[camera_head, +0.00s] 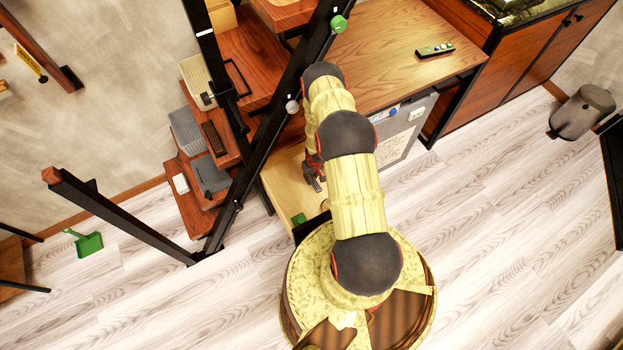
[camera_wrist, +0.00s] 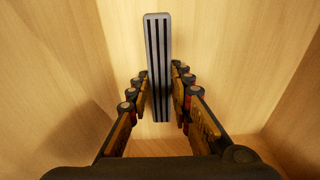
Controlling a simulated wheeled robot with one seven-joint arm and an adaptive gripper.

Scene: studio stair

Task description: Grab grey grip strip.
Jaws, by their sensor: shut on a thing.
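The grey grip strip (camera_wrist: 158,60) is a narrow grey bar with dark lengthwise stripes, seen in the wrist view. My gripper (camera_wrist: 160,92) is shut on it, with one finger on each side of its lower half. The strip's upper end stands out beyond the fingertips. Around it are the pale wooden walls of a box or compartment. In the head view my gripper (camera_head: 314,180) is partly hidden by my arm, low beside the stair, and the strip cannot be made out there.
The pale wooden compartment (camera_head: 282,184) lies under the stair, beside a black sloping rail (camera_head: 262,140). A wooden desk top (camera_head: 390,45) holds a remote-like object (camera_head: 435,50). A grey bin (camera_head: 583,112) stands at right. A green dustpan (camera_head: 89,244) lies at left. Floor at lower right is clear.

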